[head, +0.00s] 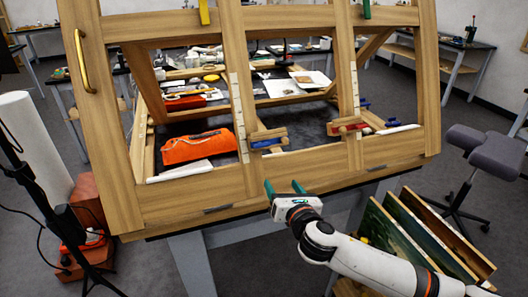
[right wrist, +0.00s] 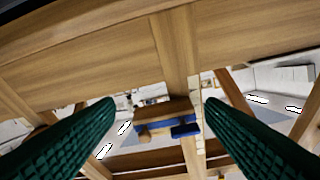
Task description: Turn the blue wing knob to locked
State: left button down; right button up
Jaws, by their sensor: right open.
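The blue wing knob (head: 266,143) sits with a wooden block on the upright bar of a wooden frame (head: 180,212), left of a red-marked knob (head: 348,128). In the right wrist view the blue wing knob (right wrist: 185,131) shows beyond the fingertips, a little right of the middle between them, its blue part lying roughly crosswise. My right gripper (head: 283,186) has green fingers spread wide and empty, in front of the frame's lower rail and below the blue knob. It also fills both sides of the right wrist view (right wrist: 158,103). My left gripper is not in view.
An orange bag (head: 196,146) lies behind the frame's left opening. A brass handle (head: 83,60) is on the frame's left post. Framed pictures (head: 425,235) lean below right, and a grey stool (head: 478,155) stands at the right.

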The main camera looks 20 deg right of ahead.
aim_at(262, 145)
notch_tip(262, 145, up, 6)
jog(key=s+a+n+t, duration=0.1)
jog(key=s+a+n, duration=0.1)
jog(key=n, duration=0.1)
jog(key=w+p, duration=0.1)
jog(key=w, duration=1)
jog(key=shift+w+r+t+y+p, duration=0.15)
jog(key=shift+w+t+y+p, duration=0.15)
jog(key=shift+p, duration=0.05)
jog(key=c, duration=1)
